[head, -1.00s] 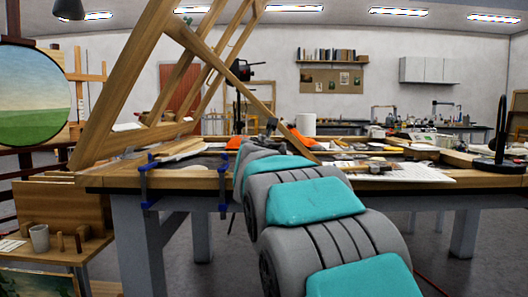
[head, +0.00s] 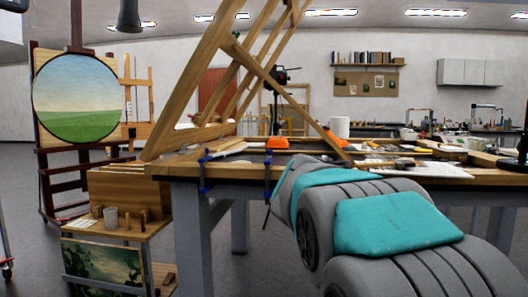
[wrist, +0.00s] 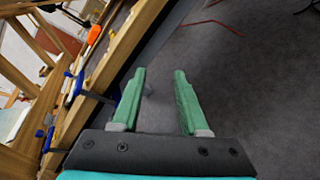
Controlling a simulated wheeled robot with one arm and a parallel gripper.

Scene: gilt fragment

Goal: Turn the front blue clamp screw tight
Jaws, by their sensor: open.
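Two blue clamps grip the workbench's front edge in the head view, a left one (head: 205,172) and a right one (head: 268,174). In the wrist view, blue clamp parts show at the upper left (wrist: 76,86) and lower left (wrist: 46,138). A dark bar runs from the upper one toward my left finger; I cannot tell whether they touch. My gripper (wrist: 159,74) is open and empty, its green fingers pointing past the bench edge over the floor. In the head view my arm hides the gripper.
The wooden bench top (head: 180,168) carries a leaning timber frame (head: 215,60), orange tools (head: 277,142) and papers (head: 440,170).

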